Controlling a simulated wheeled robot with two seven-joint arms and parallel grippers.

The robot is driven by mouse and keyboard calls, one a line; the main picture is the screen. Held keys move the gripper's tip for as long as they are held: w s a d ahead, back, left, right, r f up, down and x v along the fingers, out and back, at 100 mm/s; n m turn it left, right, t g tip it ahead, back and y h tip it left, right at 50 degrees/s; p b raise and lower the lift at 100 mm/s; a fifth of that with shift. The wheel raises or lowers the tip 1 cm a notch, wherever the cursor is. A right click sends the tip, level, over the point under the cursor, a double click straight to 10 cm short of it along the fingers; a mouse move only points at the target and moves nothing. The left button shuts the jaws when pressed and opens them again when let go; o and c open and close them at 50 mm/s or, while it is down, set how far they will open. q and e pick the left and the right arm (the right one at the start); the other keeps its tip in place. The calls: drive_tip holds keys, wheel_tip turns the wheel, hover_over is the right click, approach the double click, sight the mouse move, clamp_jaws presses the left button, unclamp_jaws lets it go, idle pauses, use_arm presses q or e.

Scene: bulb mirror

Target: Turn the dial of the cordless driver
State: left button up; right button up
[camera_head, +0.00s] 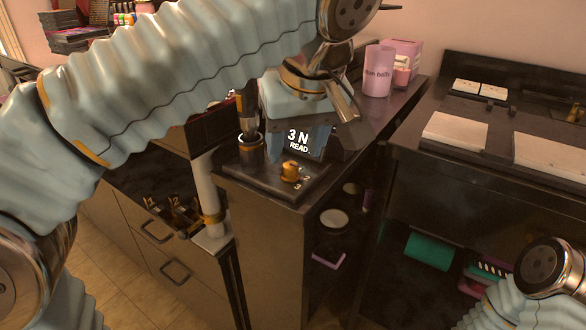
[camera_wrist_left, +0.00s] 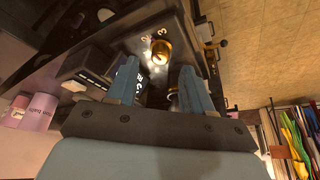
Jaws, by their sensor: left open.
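The brass dial (camera_head: 291,171) stands on a dark base plate on the cabinet top, with small white numbers beside it. A display block (camera_head: 299,141) behind it reads "3 N" and "READ", its edges partly covered by my gripper. The cordless driver (camera_head: 247,120) stands upright in a dark round holder left of the dial, its upper part hidden by my arm. My left gripper (camera_head: 297,151) is open above and behind the dial, pointing down. In the left wrist view the dial (camera_wrist_left: 160,52) lies just beyond the gap between the open fingers (camera_wrist_left: 159,72). My right gripper is out of view.
A pink cup (camera_head: 378,72) and a pink box (camera_head: 404,55) stand at the back of the cabinet top. A white post (camera_head: 208,190) stands at its left side. A dark bench with pale tiles (camera_head: 455,132) is at the right. My right arm shows at bottom right.

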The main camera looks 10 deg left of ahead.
sight(291, 165)
use_arm(q)
drive_tip(key=shift+x, duration=1.85)
clamp_jaws()
